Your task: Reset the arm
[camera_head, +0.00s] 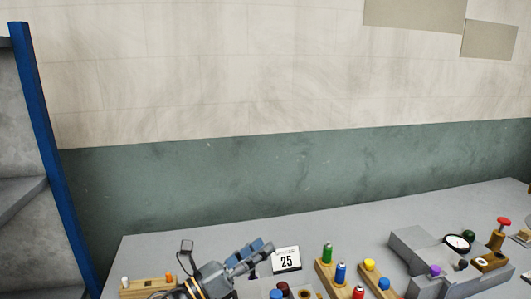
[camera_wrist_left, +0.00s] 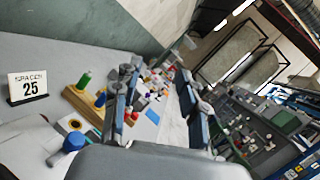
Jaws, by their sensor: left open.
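My left gripper (camera_head: 256,254) reaches in from the bottom of the head view, over the grey bench (camera_head: 150,248). Its fingers point up and to the right, just left of a white card marked 25 (camera_head: 286,260). In the left wrist view the two fingers of this gripper (camera_wrist_left: 158,72) stand well apart, with nothing held between them. The card also shows at the left of that view (camera_wrist_left: 28,87). My right gripper is in neither view.
Wooden blocks with a green bottle (camera_head: 327,253) and a yellow knob (camera_head: 369,264) stand right of the card. A grey fixture with a dial (camera_head: 457,243) is farther right. A wooden holder (camera_head: 150,284) is at the left. The bench's back strip is clear.

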